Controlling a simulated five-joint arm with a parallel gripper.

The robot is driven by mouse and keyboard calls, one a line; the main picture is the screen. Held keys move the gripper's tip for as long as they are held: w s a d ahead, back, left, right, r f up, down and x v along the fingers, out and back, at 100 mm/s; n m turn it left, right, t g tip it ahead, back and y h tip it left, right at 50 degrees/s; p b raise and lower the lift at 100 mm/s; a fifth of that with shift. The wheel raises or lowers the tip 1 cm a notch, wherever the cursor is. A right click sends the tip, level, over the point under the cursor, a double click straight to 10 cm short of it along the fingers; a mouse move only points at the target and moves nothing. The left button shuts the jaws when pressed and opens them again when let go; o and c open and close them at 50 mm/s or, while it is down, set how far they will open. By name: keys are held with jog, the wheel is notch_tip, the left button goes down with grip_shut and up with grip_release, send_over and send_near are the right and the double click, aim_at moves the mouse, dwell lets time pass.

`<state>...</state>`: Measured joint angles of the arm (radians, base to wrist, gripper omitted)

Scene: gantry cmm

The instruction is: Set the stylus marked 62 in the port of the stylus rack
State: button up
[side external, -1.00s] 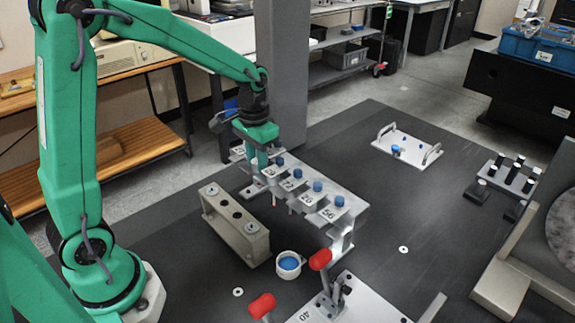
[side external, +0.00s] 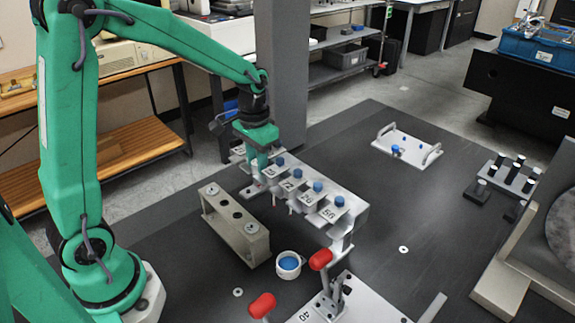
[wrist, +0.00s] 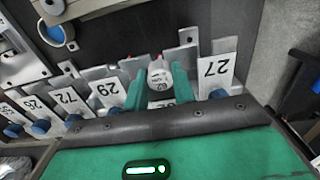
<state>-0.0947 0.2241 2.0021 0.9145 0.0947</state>
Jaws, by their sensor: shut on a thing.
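A long grey metal rack (side external: 347,215) with numbered white tags and several blue-topped styli runs across the middle of the side view. In the wrist view, its tags (wrist: 105,93) include 29 and 27. My gripper (side external: 258,162) is at the rack's far left end. In the wrist view, its green fingers (wrist: 158,85) are closed on either side of a pale round stylus (wrist: 158,74) that appears marked 62. The stylus is between the 29 and 27 tags. The tag behind it is mostly hidden. I cannot tell whether the stylus touches the rack.
A beige block (side external: 250,243) with holes in its top stands in front of the rack. A white cup (side external: 289,265) with blue inside is beside it. Red-handled clamps (side external: 320,259) stand near the front. A grey column (side external: 281,80) rises behind my gripper.

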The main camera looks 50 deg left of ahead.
aim_at(256, 163)
jog(key=o, duration=0.9)
jog(key=shift+o, duration=0.2)
jog(key=shift+r, duration=3.9)
jog(key=shift+s+r, duration=0.1)
jog(key=shift+s, duration=0.05)
jog(key=s+d+r+t, duration=0.2)
jog(key=s, duration=0.6)
jog(key=s+d+r+t, duration=0.1)
jog(key=s+r+t, duration=0.1)
jog(key=s, duration=0.6)
jog(key=shift+s+d+t, duration=0.15)
jog(key=shift+d+t, duration=0.2)
jog(key=shift+t, duration=0.45)
